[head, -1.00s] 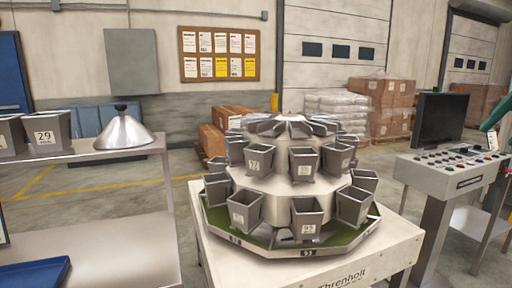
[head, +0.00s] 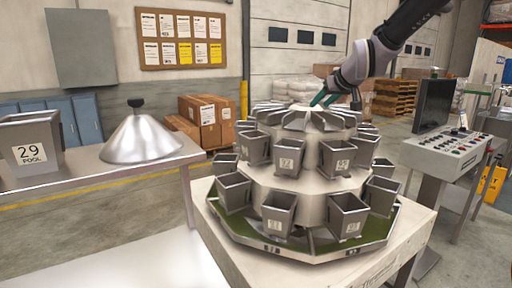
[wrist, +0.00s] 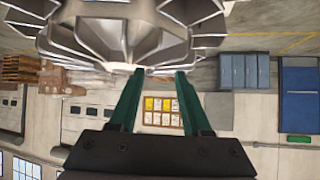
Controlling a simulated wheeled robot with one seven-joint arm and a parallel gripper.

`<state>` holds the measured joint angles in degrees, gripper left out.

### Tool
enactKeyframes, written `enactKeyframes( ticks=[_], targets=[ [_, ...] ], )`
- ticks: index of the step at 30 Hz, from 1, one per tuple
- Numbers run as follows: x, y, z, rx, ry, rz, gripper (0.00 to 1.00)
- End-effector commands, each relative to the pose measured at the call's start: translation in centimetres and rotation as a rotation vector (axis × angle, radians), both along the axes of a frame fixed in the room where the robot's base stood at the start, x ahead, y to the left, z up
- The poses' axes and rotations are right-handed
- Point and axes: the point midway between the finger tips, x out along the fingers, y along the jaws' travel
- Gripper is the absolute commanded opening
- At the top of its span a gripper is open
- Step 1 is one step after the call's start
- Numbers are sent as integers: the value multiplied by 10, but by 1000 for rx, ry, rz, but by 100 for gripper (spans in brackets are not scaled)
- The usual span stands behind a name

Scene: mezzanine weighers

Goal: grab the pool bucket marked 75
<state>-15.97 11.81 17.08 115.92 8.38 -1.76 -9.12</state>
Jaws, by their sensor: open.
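A round weigher (head: 310,208) carries two rings of grey tapered buckets with small white labels. I cannot read 75 on any of them; labels such as those on the upper front bucket (head: 288,155) and lower front bucket (head: 347,215) are too small or blurred. My gripper (head: 336,100), with green fingers, is over the weigher's finned top cone (head: 300,120). In the wrist view my gripper (wrist: 154,74) is open, with nothing between its fingers, and the fins (wrist: 120,30) are close ahead.
A steel shelf (head: 95,178) at left holds a metal cone (head: 141,138) with a black knob. A control console (head: 445,150) with a monitor (head: 432,105) stands at right. Boxes (head: 205,120) and a notice board (head: 180,40) are behind. Floor shows between shelf and weigher.

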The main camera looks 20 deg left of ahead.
Motion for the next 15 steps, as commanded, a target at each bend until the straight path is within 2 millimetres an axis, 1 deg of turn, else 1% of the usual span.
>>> enactKeyframes(
  ticks=[1, 2, 3, 5, 6, 9, 10, 12, 15],
  targets=[
    [8, 31, -19, 6, -15, 48, 48],
    [12, 48, -27, 13, -31, 74, 48],
    [16, 71, -39, 24, -51, 106, 48],
    [20, 103, -56, 41, -80, 149, 48],
    [21, 123, -67, 52, -99, 175, 48],
    [21, 165, -91, 82, -137, 223, 48],
    [21, 174, -98, 89, -147, 233, 48],
    [19, 193, -109, 105, -167, 253, 48],
    [17, 210, -121, 119, -185, 268, 48]
  ],
)
